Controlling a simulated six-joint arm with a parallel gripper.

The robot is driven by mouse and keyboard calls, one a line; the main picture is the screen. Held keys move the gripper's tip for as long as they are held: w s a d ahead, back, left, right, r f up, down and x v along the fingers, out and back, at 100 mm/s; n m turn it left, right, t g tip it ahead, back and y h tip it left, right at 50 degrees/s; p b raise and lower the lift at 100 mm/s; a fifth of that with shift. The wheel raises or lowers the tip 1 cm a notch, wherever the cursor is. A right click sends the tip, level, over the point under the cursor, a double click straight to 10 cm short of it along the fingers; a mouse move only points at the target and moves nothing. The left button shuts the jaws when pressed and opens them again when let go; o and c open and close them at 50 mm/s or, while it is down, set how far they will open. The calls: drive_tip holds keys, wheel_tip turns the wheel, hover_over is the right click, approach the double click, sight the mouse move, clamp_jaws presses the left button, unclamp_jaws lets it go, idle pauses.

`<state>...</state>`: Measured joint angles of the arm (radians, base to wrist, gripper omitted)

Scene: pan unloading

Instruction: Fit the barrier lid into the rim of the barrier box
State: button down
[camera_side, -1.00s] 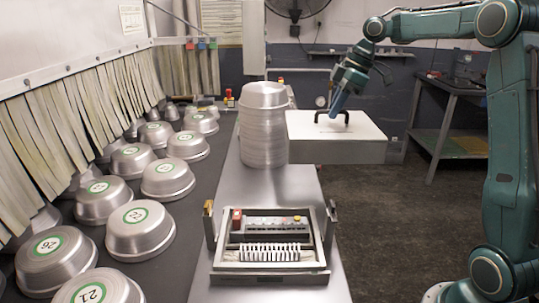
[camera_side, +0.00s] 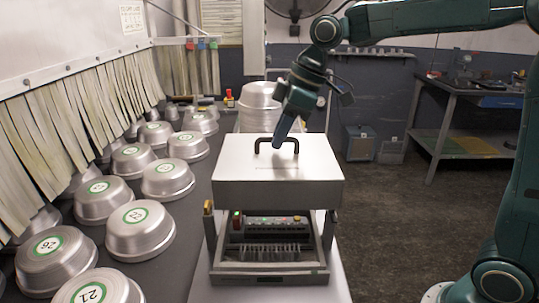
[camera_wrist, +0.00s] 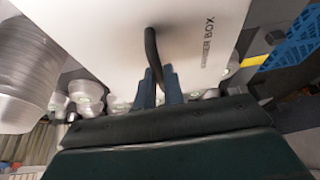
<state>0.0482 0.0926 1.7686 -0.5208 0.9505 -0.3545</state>
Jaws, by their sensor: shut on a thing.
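The barrier lid (camera_side: 280,182) is a pale grey metal cover with a black handle on top. My gripper (camera_side: 279,143) is shut on the handle in the side view. In the wrist view the lid (camera_wrist: 130,30) fills the upper part, and my gripper (camera_wrist: 160,75) has its blue fingers around the black handle. The barrier box (camera_side: 270,278) is an open metal box on the steel table, with a row of lights and buttons and a white ribbed row inside. The lid hangs above the box, apart from its front rim, and hides the back rim.
A stack of silver pans (camera_side: 259,98) stands on the table behind the lid. Numbered upturned pans (camera_side: 140,230) lie on the dark belt at left. Upright posts with a brass-coloured top (camera_side: 208,208) flank the box. Open floor lies to the right.

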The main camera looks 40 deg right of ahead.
sight(275, 165)
drive_tip(key=s+a, duration=0.1)
drive_tip(key=a, duration=0.2)
drive_tip(key=s+a, duration=0.1)
drive_tip(key=a, duration=0.1)
drive_tip(key=shift+s+f, duration=0.1)
drive_tip(key=shift+s, duration=0.25)
wheel_tip(275, 165, down, 4)
drive_tip(key=shift+w+d+r, duration=0.1)
drive_tip(key=shift+r, duration=0.15)
drive_tip(key=shift+f, duration=0.75)
drive_tip(key=shift+f, duration=0.25)
drive_tip(key=shift+f, duration=1.9)
drive_tip(key=shift+f, duration=0.95)
idle(0.3)
drive_tip(key=c, duration=1.4)
unclamp_jaws()
drive_tip(key=shift+d, duration=0.1)
